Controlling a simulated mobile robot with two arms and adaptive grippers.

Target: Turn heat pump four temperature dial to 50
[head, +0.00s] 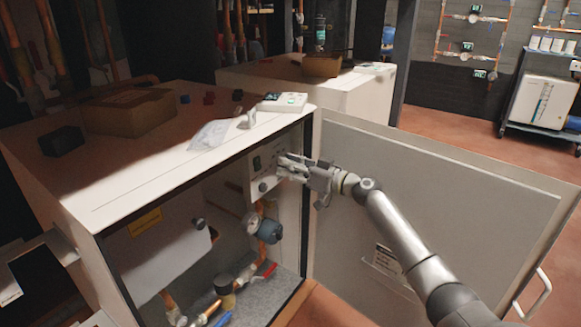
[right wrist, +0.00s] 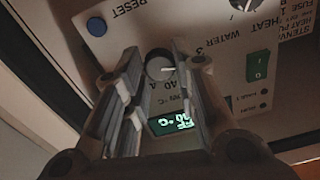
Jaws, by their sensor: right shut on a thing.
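The heat pump cabinet (head: 90,200) stands open, with a white control panel (head: 257,180) inside near its right edge. My right gripper (head: 284,165) reaches in from the right to this panel. In the right wrist view my right gripper (right wrist: 158,72) is shut on a round grey dial (right wrist: 158,68) with a white pointer mark. A small lit green display (right wrist: 170,121) shows between the fingers. It reads in °C, upside down, and I cannot read its digits surely. My left gripper is not in view.
The open cabinet door (head: 430,200) stands to the right, beside my right arm. The panel also bears a blue reset button (right wrist: 96,26) and a green switch (right wrist: 257,67). A cardboard box (head: 130,112) lies on top.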

